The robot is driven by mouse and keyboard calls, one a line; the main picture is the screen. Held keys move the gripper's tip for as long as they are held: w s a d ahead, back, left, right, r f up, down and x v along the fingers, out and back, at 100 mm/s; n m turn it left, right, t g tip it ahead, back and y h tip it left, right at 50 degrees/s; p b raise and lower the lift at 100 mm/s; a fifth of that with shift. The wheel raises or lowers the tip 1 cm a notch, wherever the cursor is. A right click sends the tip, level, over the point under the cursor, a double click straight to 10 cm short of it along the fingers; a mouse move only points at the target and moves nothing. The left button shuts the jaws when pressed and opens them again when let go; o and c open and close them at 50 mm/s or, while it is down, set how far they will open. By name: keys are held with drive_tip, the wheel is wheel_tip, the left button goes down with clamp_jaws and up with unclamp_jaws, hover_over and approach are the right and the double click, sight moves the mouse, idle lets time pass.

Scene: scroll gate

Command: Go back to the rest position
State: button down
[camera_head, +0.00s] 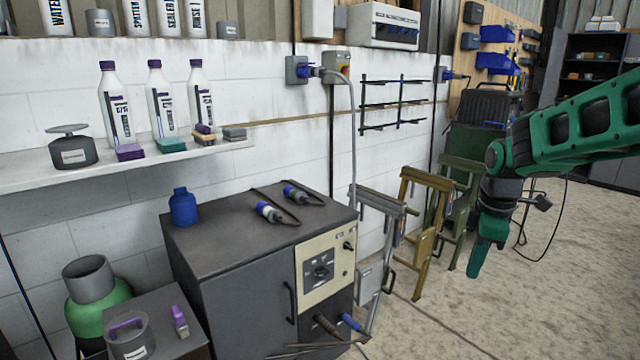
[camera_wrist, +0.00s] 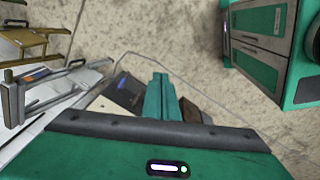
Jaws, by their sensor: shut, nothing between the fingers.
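My green gripper (camera_head: 478,262) hangs at the right of the head view, at the end of my green and black arm. Its fingers point down over the bare floor, to the right of the stands. The fingers are together and hold nothing. In the wrist view my gripper (camera_wrist: 160,84) shows as a narrow green shape at the middle, also shut and empty.
A dark cabinet (camera_head: 236,285) with a control panel stands left of centre. Grey (camera_head: 377,245), yellow (camera_head: 423,225) and green (camera_head: 458,205) folding stands line the wall. A shelf (camera_head: 60,180) holds bottles. The floor (camera_head: 560,290) beneath my gripper is clear.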

drive_tip(key=s+d+f+m, duration=0.1)
drive_tip(key=s+d+m, duration=0.2)
drive_tip(key=s+m, duration=0.6)
drive_tip(key=s+d+f+m+g, duration=0.1)
drive_tip(key=s+d+m, duration=0.2)
drive_tip(key=s+m, duration=0.7)
drive_tip(key=s, duration=1.1)
drive_tip(key=shift+d+m, duration=0.3)
drive_tip(key=shift+w+f, duration=0.1)
drive_tip(key=shift+w, duration=0.05)
drive_tip(key=shift+w+f, duration=0.2)
drive_tip(key=shift+w, duration=0.3)
